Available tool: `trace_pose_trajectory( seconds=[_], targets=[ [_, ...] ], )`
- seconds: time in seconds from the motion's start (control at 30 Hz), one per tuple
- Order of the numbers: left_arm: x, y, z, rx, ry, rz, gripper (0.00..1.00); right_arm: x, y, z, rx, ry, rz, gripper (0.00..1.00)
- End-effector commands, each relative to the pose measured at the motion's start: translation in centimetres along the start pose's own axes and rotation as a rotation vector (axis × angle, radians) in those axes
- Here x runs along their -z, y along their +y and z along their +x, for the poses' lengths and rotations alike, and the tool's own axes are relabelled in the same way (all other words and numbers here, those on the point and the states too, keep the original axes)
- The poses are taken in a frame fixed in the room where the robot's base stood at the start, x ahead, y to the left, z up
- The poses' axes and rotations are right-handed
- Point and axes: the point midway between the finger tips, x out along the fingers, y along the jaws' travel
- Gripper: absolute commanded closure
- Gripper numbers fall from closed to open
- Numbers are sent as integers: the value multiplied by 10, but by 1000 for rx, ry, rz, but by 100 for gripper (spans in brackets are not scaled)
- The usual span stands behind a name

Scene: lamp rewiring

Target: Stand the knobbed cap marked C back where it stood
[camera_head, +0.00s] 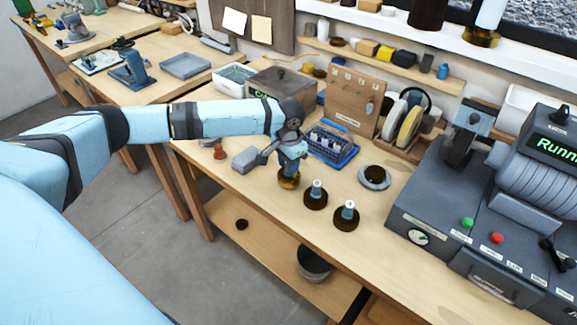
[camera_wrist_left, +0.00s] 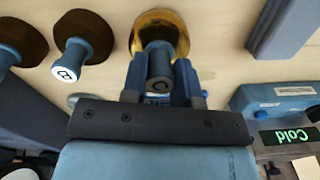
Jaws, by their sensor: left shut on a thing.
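My left gripper (camera_head: 290,170) points down over the workbench. It is shut on the blue knob of a brass-coloured cap (camera_head: 288,183). In the left wrist view this cap (camera_wrist_left: 160,22) shows a gold disc beyond the fingers (camera_wrist_left: 160,80), with a dark letter, apparently C, on the knob's end. It is upright, at or just above the bench top; I cannot tell if it touches. Two dark brown caps with blue knobs stand to its right, the nearer-to-it one (camera_head: 316,196) and a farther one (camera_head: 346,216). In the wrist view, one knob (camera_wrist_left: 67,73) appears marked B.
A grey block (camera_head: 245,160) lies left of the gripper. A blue rack (camera_head: 331,145) stands behind, and a round dish (camera_head: 375,177) lies to the right. The grey machine (camera_head: 455,215) fills the right side. The bench's front edge is close to the caps.

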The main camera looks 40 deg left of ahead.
Motion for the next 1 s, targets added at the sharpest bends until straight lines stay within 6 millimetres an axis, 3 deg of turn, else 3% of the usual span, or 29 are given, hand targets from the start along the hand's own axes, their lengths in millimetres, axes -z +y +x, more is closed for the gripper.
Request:
trace_pose_trajectory(
  seconds=[0.1, 0.47, 0.5, 0.6, 0.87, 1.0],
  targets=[
    [0, 0, 15, 0, -1, -1, 100, 1, 0, -1, 1, 0, 0, 100],
    [0, 0, 18, -1, -1, -2, 100, 2, 0, -1, 1, -2, 0, 100],
    [0, 0, 19, 0, -1, -2, 66, 1, 0, -1, 1, -2, 0, 100],
    [0, 0, 19, 0, -1, -1, 47, 1, 0, -1, 0, -2, 0, 100],
    [0, 0, 18, 0, 0, -1, 47, 0, 0, -1, -1, -2, 1, 100],
    [0, 0, 7, 0, 2, 0, 47, -1, 0, 0, -1, -1, 1, 100]
  ],
)
